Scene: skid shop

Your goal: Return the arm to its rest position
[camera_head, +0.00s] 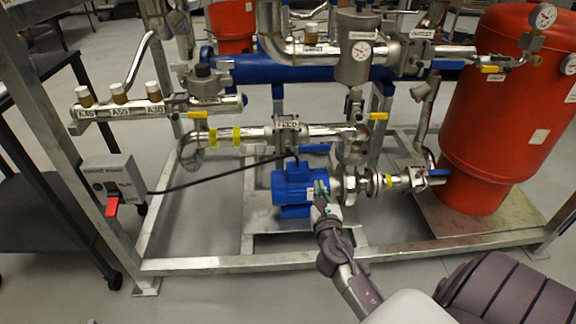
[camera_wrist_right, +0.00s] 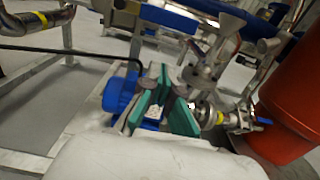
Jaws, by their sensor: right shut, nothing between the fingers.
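My right arm comes in from the bottom right of the head view. Its gripper (camera_head: 320,193) is in front of the blue pump motor (camera_head: 292,187) on the skid. In the right wrist view the gripper (camera_wrist_right: 166,100) shows its green-padded fingers, shut with nothing held. The blue motor (camera_wrist_right: 120,95) shows behind and to the left of the fingers. The gripper covers part of the motor, and I cannot tell whether they touch. My left gripper is not in view.
A red tank (camera_head: 500,110) stands at the right. A switch box with a red handle (camera_head: 113,185) is at the left, beside a dark cart (camera_head: 45,165). Bare floor lies in front.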

